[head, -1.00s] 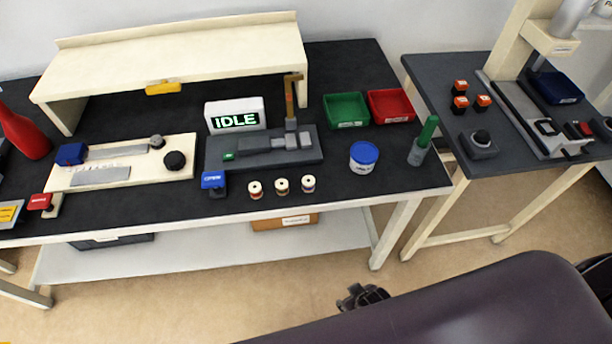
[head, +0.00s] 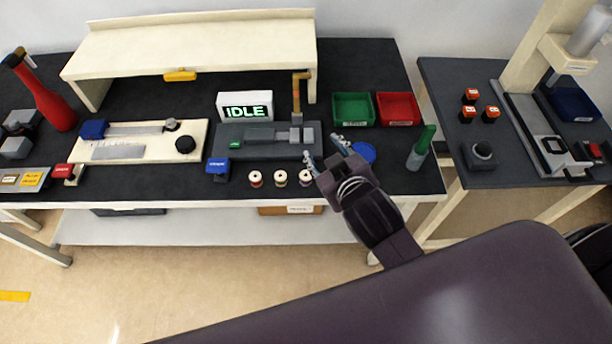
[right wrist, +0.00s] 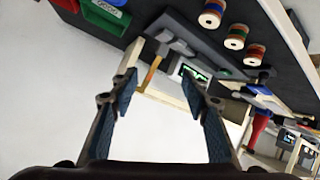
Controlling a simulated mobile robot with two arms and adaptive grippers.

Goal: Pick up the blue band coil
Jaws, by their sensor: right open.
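Three small coils stand in a row near the front edge of the dark bench. The blue band coil (head: 306,178) is the right-hand one in the head view. In the right wrist view it is the topmost coil (right wrist: 211,14), its blue band showing near the top edge. My right gripper (head: 323,150) is open and empty, its fingers over the bench just above and right of this coil in the picture. In the right wrist view the open fingers (right wrist: 160,88) have nothing between them. My left gripper is in neither view.
The red band coil (head: 255,179) and green band coil (head: 280,178) stand close to the left. A grey fixture (head: 260,140) lies behind them. A blue-lidded tub (head: 365,152) is partly hidden by my right gripper. Green (head: 353,122) and red (head: 397,122) bins stand farther back.

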